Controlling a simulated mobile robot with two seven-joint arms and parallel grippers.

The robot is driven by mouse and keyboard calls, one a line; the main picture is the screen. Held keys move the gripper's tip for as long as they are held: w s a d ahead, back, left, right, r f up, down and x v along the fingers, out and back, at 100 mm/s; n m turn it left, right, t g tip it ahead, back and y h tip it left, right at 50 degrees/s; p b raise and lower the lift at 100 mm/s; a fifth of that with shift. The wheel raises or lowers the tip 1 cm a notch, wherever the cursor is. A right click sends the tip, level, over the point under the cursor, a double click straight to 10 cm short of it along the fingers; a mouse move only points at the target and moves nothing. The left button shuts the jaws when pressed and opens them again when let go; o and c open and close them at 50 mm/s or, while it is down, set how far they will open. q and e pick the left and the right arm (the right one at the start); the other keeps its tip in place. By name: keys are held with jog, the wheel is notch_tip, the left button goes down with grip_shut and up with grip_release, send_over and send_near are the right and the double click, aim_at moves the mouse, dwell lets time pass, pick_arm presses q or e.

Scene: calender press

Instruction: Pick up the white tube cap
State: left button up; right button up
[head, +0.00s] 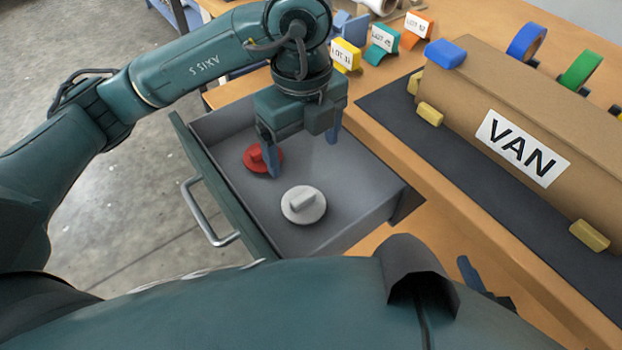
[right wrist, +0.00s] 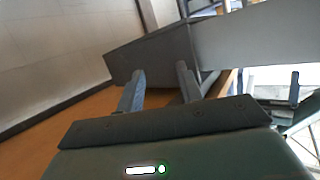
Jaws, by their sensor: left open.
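The white tube cap (head: 303,204) is a round disc with a raised grip bar. It lies on the floor of the open grey drawer (head: 350,180), towards its near side. A red cap (head: 256,159) of like shape lies further back in the drawer, partly hidden by a finger of my left gripper (head: 303,148). That gripper is open and points down over the drawer, behind the white cap and beside the red one, with nothing seen between its fingers. My right gripper (right wrist: 160,73) is open and empty in the right wrist view, low by the wooden bench.
The drawer's front with its metal handle (head: 211,218) stands out from the bench (head: 440,205). A cardboard box marked VAN (head: 500,110) lies on a dark mat (head: 395,110) at right. Yellow, teal and orange labelled holders (head: 383,43) and tape rolls stand behind.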

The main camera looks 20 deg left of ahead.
aim_at(303, 197)
pick_arm(q)
notch_tip(303, 197, down, 8)
jog(key=b, duration=0.2)
jog(key=shift+s+b, duration=0.15)
jog(key=shift+b, duration=0.15)
jog(key=f, duration=0.3)
jog(key=f+b, duration=0.1)
jog(key=f, duration=0.1)
jog(key=shift+s+a, duration=0.1)
jog(key=shift+s, duration=0.15)
pick_arm(e)
jog(key=shift+n+g, duration=0.4)
jog(key=shift+n, duration=0.4)
jog(key=f, duration=0.1)
jog(key=a+f, duration=0.1)
jog(key=f, duration=0.2)
jog(key=shift+w+a+f, duration=0.2)
jog(key=shift+w+a, duration=0.1)
jog(key=shift+w, duration=0.05)
pick_arm(q)
jog(key=shift+c, duration=0.2)
jog(key=c, duration=0.7)
pick_arm(e)
jog(key=shift+y, duration=0.3)
